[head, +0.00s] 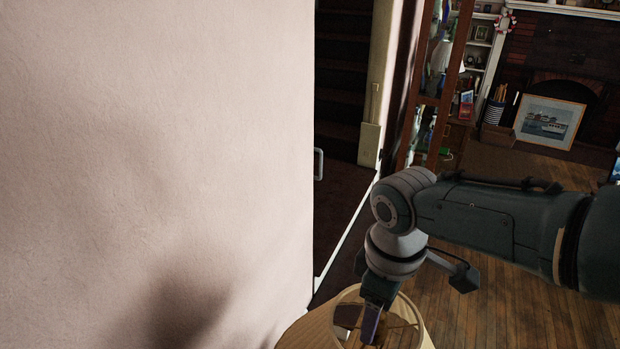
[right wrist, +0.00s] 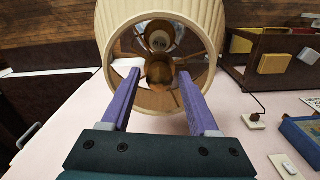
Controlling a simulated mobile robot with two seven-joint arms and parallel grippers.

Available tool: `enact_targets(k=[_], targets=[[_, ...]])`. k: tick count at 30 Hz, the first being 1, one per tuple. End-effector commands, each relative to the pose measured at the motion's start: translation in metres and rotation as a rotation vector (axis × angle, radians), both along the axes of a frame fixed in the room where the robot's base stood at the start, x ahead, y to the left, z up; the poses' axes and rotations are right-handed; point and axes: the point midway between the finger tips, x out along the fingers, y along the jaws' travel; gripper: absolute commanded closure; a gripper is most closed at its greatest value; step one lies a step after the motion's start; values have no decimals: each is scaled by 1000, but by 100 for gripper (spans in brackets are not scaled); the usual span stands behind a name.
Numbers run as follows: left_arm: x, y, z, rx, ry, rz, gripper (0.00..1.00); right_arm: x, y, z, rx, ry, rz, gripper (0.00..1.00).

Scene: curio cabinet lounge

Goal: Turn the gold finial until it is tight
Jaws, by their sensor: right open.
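A cream lampshade (head: 312,332) stands at the bottom of the head view, and its round top opening faces the camera in the right wrist view (right wrist: 112,25). Inside the opening, a small gold-brown piece, which looks like the gold finial (right wrist: 160,75), sits where thin spokes meet. My right gripper (head: 370,326) points down into the shade's opening. In the right wrist view its two purple fingers (right wrist: 159,74) are wide apart, one on each side of the finial, with visible gaps and no contact. I cannot tell how deep they reach. My left gripper is out of view.
A pale wall (head: 160,150) fills the left of the head view. The right wrist view shows a pale tabletop (right wrist: 235,105), a dark wooden rack (right wrist: 270,75) at right and a blue object (right wrist: 302,135) near the right edge. A framed picture (head: 549,122) stands far off.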

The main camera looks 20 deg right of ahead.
Motion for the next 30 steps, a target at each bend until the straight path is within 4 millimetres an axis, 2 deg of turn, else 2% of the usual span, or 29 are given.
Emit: enact_targets(k=[30], targets=[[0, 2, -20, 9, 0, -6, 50, 0, -1, -1, -2, -1, 1191, 39]])
